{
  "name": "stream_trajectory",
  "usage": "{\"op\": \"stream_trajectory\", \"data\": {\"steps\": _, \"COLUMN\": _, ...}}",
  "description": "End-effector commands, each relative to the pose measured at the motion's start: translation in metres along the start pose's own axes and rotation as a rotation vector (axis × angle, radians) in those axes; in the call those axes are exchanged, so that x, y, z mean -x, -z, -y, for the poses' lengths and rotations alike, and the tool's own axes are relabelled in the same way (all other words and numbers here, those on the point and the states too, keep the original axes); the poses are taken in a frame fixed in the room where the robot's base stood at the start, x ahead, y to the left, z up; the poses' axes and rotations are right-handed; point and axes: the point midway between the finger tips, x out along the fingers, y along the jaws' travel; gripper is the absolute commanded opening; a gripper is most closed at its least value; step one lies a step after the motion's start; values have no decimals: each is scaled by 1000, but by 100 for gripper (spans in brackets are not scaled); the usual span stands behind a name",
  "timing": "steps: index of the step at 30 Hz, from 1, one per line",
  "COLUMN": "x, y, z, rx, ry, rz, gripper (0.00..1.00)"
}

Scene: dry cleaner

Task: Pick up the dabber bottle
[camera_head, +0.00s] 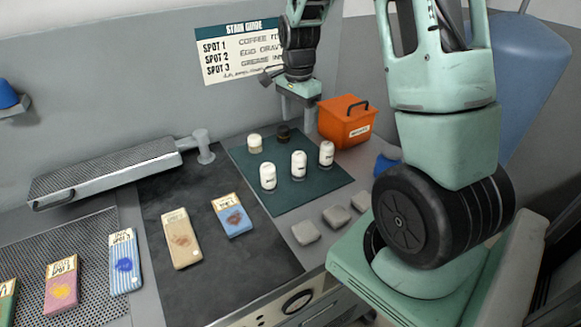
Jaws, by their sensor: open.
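Several small bottles stand upright on a dark green mat (232,152). Three white-capped bottles form the front row: a left one (268,178), a middle one (299,164) and a right one (326,154). Behind them stand a short cream-coloured bottle (255,144) and a dark one (283,133). Labels are too small to read, so I cannot tell which is the dabber bottle. My gripper (296,117) is open and empty, pointing down above the back of the mat, near the dark bottle. It touches no bottle that I can see.
An orange box (345,131) with a black handle stands right of the mat. Grey pads (336,216) lie in front. Stained fabric swatches, including a tan one (181,240) and a blue one (232,222), lie left. A grey padded board (105,179) sits behind them. A wall sign (240,52) hangs behind.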

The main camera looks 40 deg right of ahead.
Motion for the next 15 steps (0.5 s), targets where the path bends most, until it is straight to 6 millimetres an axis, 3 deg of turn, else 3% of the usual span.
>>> {"op": "stream_trajectory", "data": {"steps": 9, "x": -65, "y": 0, "z": -2, "rx": 2, "ry": -6, "rz": 3, "gripper": 63}}
{"op": "stream_trajectory", "data": {"steps": 15, "x": -92, "y": -1, "z": -1, "rx": 5, "ry": -3, "rz": 2, "gripper": 63}}
